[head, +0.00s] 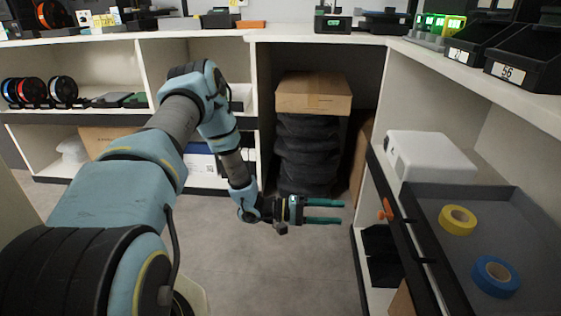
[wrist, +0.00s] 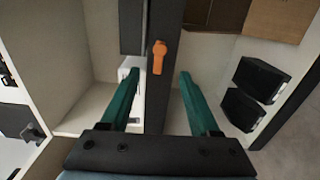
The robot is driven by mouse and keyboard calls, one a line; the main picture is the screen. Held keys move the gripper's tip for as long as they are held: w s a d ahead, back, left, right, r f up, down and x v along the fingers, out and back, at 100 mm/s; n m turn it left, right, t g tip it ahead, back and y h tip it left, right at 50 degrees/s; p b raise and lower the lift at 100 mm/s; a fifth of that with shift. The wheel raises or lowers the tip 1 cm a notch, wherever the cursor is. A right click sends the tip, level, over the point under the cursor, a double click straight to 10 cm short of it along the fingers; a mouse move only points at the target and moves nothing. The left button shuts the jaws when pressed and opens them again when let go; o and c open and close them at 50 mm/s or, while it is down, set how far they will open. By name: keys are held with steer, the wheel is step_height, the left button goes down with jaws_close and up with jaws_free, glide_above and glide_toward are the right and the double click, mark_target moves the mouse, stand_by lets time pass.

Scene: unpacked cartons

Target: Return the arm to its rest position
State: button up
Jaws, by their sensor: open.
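My arm (head: 115,190) reaches forward from the lower left in the head view, bent at the elbow and down to the wrist. My gripper (head: 325,211) has teal fingers and points right, over the grey floor and short of the right-hand shelf unit. Its fingers are apart with nothing between them. In the wrist view my gripper (wrist: 160,95) is open too. An orange handle (wrist: 158,57) on a dark upright panel shows beyond and between the fingertips. I cannot tell the exact gap from the fingers to the panel.
A cardboard box (head: 313,93) tops a dark stack at the back. The floor (head: 235,270) in the middle is clear.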

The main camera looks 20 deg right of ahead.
steer(key=w+a+r+t+y, duration=0.25)
steer(key=w+a+t, duration=0.2)
steer(key=w, duration=0.25)
steer(key=w+a+r+t+y, duration=0.25)
steer(key=w+t, duration=0.25)
steer(key=w, duration=0.3)
steer(key=w+a+r+n+t+y, duration=0.1)
steer(key=a+r+y, duration=0.25)
steer(key=a, duration=0.55)
steer(key=w+a+r+t+y, duration=0.1)
steer(key=a+r+y, duration=0.3)
steer(key=a, duration=0.6)
steer(key=s+a+r+n+g+y, duration=0.1)
steer(key=s+a+r+g+y, duration=0.15)
steer(key=s+a, duration=0.5)
steer(key=s+a+r+n+g+y, duration=0.15)
steer(key=s+a+r, duration=0.25)
steer(key=s, duration=0.7)
step_height(320, 180, up, 27)
steer(key=p, duration=2.7)
steer(key=shift+w+f+m, duration=0.15)
steer(key=shift+w+m, duration=0.2)
steer(key=shift+w, duration=0.05)
steer(key=shift+t, duration=0.25)
